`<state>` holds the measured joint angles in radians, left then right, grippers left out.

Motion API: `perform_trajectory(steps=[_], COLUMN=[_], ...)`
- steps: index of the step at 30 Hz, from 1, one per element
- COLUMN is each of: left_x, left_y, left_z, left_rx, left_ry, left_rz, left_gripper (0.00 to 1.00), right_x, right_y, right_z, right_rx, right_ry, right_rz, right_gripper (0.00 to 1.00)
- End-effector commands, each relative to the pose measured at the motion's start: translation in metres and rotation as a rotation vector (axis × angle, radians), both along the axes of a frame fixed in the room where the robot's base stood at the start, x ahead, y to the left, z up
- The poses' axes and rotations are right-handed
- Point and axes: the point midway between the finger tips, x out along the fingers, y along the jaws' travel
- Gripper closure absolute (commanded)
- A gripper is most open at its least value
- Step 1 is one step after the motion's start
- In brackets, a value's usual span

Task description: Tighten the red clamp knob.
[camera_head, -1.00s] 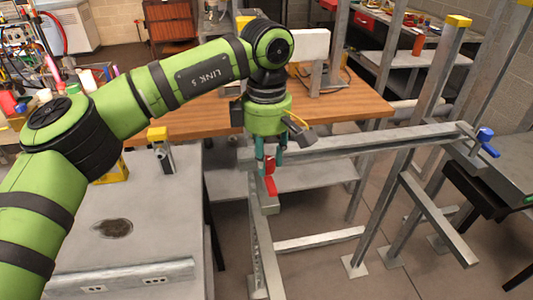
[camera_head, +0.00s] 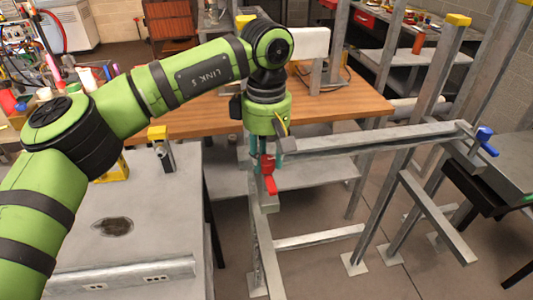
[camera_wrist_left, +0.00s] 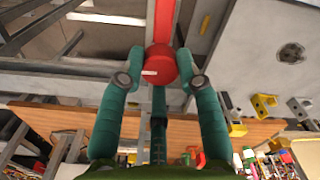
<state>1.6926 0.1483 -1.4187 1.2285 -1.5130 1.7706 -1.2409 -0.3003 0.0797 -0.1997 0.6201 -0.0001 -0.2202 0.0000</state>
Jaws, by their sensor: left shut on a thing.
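The red clamp knob (camera_head: 268,165) sits at the near left corner of the metal frame (camera_head: 365,141), with a red clamp part (camera_head: 270,184) just below it. My left gripper (camera_head: 265,158) points down from above with its teal fingers around the knob. In the left wrist view the round red knob (camera_wrist_left: 160,64) lies between the fingertips of my left gripper (camera_wrist_left: 159,68), and they are shut on it. A pale mark shows on the knob's face. My right gripper is not in view.
A blue clamp (camera_head: 487,140) is on the frame's far right corner. A grey table (camera_head: 150,222) stands at the left, and a wooden-topped bench (camera_head: 345,99) behind the frame. A yellow-capped post (camera_head: 158,148) is on the grey table. Floor shows inside the frame.

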Motion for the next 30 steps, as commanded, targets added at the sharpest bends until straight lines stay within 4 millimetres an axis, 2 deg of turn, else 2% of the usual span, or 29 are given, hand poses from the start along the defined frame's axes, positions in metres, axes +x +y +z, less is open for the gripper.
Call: perform_trajectory(steps=[5, 6, 7, 8, 20, 23, 30], left_x=[-0.001, -0.001, -0.001, -0.001, 0.000, 0.001, 0.000], left_y=[0.000, 0.000, 0.000, 0.000, 0.000, 0.000, -0.001], left_z=[-0.002, -0.002, -0.002, -0.002, 0.004, 0.017, 0.068], left_rx=[0.003, 0.003, 0.003, 0.003, 0.001, -0.001, -0.001], left_ry=[0.004, 0.004, 0.004, 0.004, -0.001, -0.004, -0.002], left_rz=[0.000, 0.000, 0.000, 0.000, 0.001, 0.003, 0.003], left_gripper=[0.98, 0.61, 0.49, 0.42, 0.42, 0.42, 0.42], right_x=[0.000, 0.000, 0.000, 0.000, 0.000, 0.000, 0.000], right_y=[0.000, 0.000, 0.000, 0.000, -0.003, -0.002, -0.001], right_z=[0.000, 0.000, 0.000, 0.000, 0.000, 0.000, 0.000], right_rx=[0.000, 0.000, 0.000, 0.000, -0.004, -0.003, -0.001], right_ry=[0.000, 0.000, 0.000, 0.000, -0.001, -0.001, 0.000], right_rz=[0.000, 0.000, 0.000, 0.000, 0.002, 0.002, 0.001], right_gripper=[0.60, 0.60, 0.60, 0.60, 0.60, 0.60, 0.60])
